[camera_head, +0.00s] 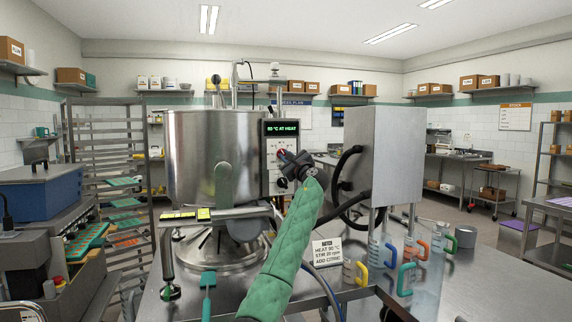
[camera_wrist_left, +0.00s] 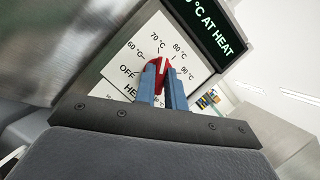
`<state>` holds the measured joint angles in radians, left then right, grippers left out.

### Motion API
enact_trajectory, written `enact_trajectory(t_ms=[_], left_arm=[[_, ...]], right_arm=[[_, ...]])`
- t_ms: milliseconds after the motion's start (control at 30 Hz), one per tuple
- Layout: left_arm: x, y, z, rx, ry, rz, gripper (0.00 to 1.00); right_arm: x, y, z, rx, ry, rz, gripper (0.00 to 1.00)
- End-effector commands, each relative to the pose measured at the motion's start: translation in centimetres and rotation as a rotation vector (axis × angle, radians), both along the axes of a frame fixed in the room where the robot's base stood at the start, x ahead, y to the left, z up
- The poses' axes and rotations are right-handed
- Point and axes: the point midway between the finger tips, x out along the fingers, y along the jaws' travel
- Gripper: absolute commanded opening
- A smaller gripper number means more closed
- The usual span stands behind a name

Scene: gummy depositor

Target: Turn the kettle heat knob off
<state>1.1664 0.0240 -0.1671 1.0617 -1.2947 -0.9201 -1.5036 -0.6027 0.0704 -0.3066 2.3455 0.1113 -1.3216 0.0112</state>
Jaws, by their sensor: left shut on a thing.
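The steel kettle (camera_head: 200,155) stands on the bench, with its control panel (camera_head: 270,150) on its right side. The display (camera_head: 282,128) is lit green and reads "80 °C AT HEAT". The red heat knob (camera_wrist_left: 161,68) sits on a white dial (camera_wrist_left: 130,62) marked OFF, 60, 70, 80 and 90 °C. Its white pointer lies near the 70 to 80 °C marks, away from OFF. My left gripper (camera_head: 284,157) is shut on the knob, its blue-grey fingers (camera_wrist_left: 162,88) on either side and hiding its lower part. My right gripper is not in view.
A black knob (camera_head: 282,183) sits lower on the panel. A grey steel cabinet (camera_head: 385,155) with black hoses stands to the right. A recipe card (camera_head: 327,252) and several jugs with coloured handles (camera_head: 406,278) stand on the bench. The bench's front right is clear.

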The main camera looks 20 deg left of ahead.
Motion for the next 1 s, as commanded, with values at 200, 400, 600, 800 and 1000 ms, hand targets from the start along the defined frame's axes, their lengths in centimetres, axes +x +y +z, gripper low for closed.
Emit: enact_trajectory(t_ms=[200, 400, 600, 800, 1000], left_arm=[[0.1, -0.1, 0.1, -0.169, -0.115, 0.0, 0.0], [0.1, -0.2, 0.2, -0.327, -0.221, 0.0, 0.0], [0.1, -0.2, 0.3, -0.484, -0.326, 0.0, 0.0], [0.1, -0.2, 0.4, -0.643, -0.432, 0.001, 0.0], [0.1, -0.2, 0.5, -0.801, -0.539, 0.001, 0.0]], right_arm=[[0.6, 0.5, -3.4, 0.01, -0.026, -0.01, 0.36], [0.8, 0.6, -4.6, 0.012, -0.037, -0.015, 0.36], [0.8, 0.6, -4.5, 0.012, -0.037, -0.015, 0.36], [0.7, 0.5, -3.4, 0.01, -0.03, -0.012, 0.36], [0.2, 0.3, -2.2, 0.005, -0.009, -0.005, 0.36]])
